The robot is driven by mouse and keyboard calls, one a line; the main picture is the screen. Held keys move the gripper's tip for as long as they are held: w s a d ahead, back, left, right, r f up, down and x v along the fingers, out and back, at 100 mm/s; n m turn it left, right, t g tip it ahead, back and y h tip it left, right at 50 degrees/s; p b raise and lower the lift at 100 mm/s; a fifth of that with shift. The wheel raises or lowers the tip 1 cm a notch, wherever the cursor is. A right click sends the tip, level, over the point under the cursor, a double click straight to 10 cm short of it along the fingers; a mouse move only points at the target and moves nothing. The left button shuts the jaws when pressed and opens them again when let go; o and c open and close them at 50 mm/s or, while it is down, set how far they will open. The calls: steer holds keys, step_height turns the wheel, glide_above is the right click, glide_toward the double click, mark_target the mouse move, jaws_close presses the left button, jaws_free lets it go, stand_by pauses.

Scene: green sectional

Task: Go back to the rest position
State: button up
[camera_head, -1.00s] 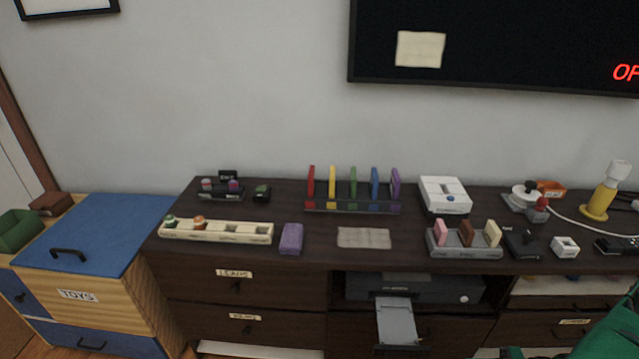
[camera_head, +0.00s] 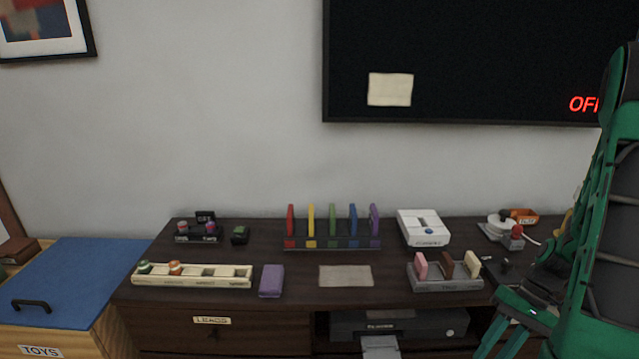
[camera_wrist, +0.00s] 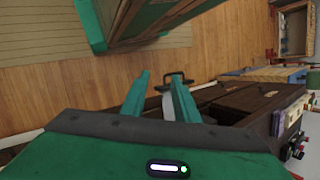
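My gripper (camera_wrist: 159,80) shows in the wrist view with its two green fingers apart and nothing between them. In the head view my green and black arm stands folded along the right edge, in front of the right part of the dark sideboard (camera_head: 300,270). The fingertips are not clearly seen in that view.
On the sideboard stand a cream tray (camera_head: 215,282), a purple block (camera_head: 271,281), a rack of coloured slabs (camera_head: 332,243), a white device (camera_head: 422,228) and a grey holder (camera_head: 445,284). A blue-topped toy chest (camera_head: 70,270) stands left. A dark screen (camera_head: 480,60) hangs above.

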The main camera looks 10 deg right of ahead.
steer(key=s+a+r+h, duration=0.1)
steer(key=s+r+h, duration=0.1)
steer(key=r, duration=0.4)
steer(key=s+a+r+m+t+h, duration=0.1)
steer(key=s+a+r+h, duration=0.1)
steer(key=s+r, duration=0.2)
steer(key=s+a+r+m+t+h, duration=0.1)
steer(key=s+a+r+h, duration=0.1)
steer(key=r, duration=0.7)
steer(key=shift+s+r, duration=0.15)
steer(key=shift+s, duration=0.3)
steer(key=shift+w+f, duration=0.25)
steer(key=shift+w, duration=0.35)
